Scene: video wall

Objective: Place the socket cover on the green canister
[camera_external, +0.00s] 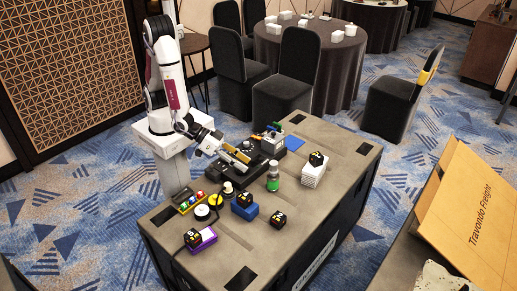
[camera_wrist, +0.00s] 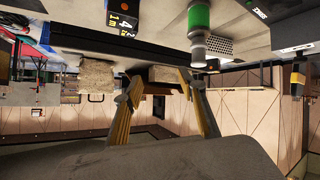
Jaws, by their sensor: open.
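The green canister (camera_external: 273,180) stands upright on the case top, right of my gripper; it has a pale upper part and a green lower band. It also shows in the wrist view, inverted, at the top right of centre (camera_wrist: 198,18). My gripper (camera_external: 240,154) is above the case's left part, left of the canister and apart from it. In the wrist view its two yellowish fingers (camera_wrist: 165,84) are spread, with nothing clearly held between them. I cannot tell for certain which small item is the socket cover.
The dark case (camera_external: 325,185) carries several black cubes with yellow marks, a blue block (camera_external: 244,211), a purple block (camera_external: 202,240), a white stack (camera_external: 313,172) and round items near the left edge. The front right top is clear.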

